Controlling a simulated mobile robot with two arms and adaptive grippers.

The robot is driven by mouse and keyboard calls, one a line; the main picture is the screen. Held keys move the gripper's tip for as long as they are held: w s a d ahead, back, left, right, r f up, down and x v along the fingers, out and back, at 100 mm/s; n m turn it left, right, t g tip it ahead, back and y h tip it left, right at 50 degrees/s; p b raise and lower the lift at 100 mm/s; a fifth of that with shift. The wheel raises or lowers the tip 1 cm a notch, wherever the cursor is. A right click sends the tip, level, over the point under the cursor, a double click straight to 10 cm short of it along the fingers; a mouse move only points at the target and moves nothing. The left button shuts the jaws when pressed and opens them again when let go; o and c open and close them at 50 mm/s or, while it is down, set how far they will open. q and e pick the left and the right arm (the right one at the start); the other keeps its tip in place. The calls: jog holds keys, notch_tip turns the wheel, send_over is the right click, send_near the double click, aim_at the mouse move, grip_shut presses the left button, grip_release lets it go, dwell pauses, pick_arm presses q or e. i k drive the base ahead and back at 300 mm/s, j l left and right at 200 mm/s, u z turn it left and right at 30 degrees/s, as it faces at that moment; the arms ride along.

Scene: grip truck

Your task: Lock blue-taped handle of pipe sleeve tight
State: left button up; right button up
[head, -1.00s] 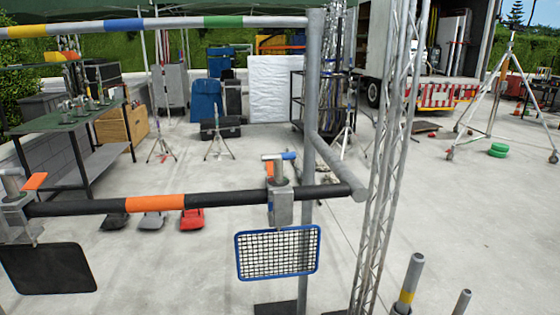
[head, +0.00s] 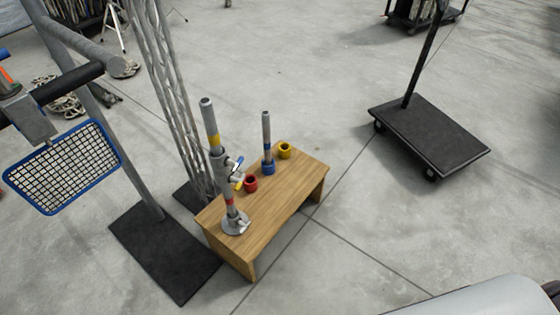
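A wooden bench (head: 277,209) stands low on the floor near the middle of the head view. An upright grey pipe (head: 212,135) with yellow and red tape bands rises from a round base on it. Partway up it is a grey sleeve (head: 220,161), with a small blue-taped handle (head: 239,161) sticking out to the right. A yellow-taped handle (head: 238,183) is just below. The handles are too small to tell how tight they are. Neither gripper is in view.
Red (head: 251,184) and yellow (head: 285,151) collars and a shorter blue-banded pipe (head: 266,132) are on the bench. A truss (head: 169,90) and a blue-framed mesh panel (head: 62,168) stand left. A black wheeled platform (head: 430,137) is right, with clear floor between.

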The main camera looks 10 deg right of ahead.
aim_at(236, 164)
jog(key=i+l+u, duration=0.1)
jog(key=u, duration=0.85)
jog(key=l+u, duration=0.5)
jog(key=l, duration=0.4)
jog(key=l+u, duration=0.45)
jog(key=l, duration=0.45)
